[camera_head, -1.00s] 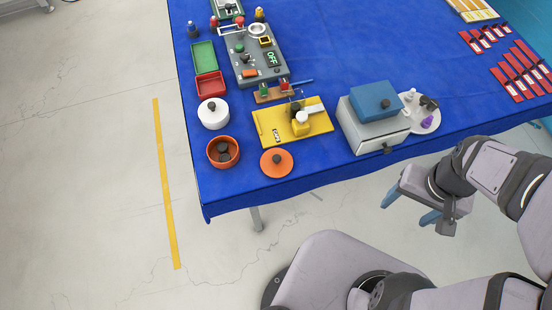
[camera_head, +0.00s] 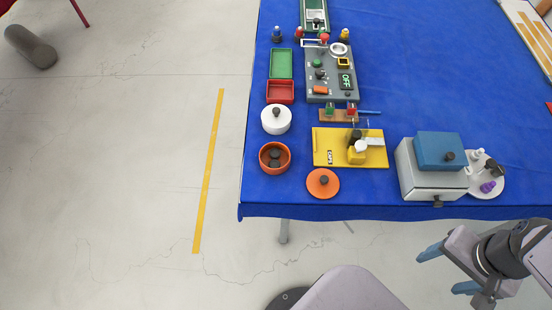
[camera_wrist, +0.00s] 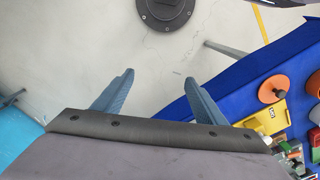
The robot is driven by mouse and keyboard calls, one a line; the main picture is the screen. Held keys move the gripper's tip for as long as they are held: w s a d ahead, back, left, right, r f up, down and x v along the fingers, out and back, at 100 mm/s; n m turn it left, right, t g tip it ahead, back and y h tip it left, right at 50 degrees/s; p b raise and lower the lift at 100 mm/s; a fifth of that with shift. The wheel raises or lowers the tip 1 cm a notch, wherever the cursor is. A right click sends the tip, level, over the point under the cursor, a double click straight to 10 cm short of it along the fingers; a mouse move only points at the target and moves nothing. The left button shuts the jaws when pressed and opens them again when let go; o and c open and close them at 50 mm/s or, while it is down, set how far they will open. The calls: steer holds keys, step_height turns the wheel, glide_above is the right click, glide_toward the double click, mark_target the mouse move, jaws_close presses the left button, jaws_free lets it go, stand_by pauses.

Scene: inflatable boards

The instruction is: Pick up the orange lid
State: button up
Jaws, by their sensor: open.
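The orange lid (camera_head: 323,184) is a flat round disc with a dark knob (camera_head: 324,180) on top. It lies on the blue table near its front edge, and nothing covers it. It also shows at the right of the wrist view (camera_wrist: 273,89). My gripper (camera_head: 442,268) is in front of the table's edge, to the right of the lid and well apart from it. In the wrist view its two blue fingers (camera_wrist: 158,88) stand wide apart with nothing between them. An orange pot (camera_head: 274,157) with dark objects inside stands behind and left of the lid.
A yellow board (camera_head: 322,146) lies just behind the lid. A grey box with a blue top (camera_head: 406,172) stands to the right at the table edge, beside a white plate of small pieces (camera_head: 499,187). A white lidded pot (camera_head: 276,124) stands further back. Blue cloth (camera_head: 375,194) is bare between lid and box.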

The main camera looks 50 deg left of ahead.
steer(key=o, duration=0.7)
steer(key=shift+o, duration=0.2)
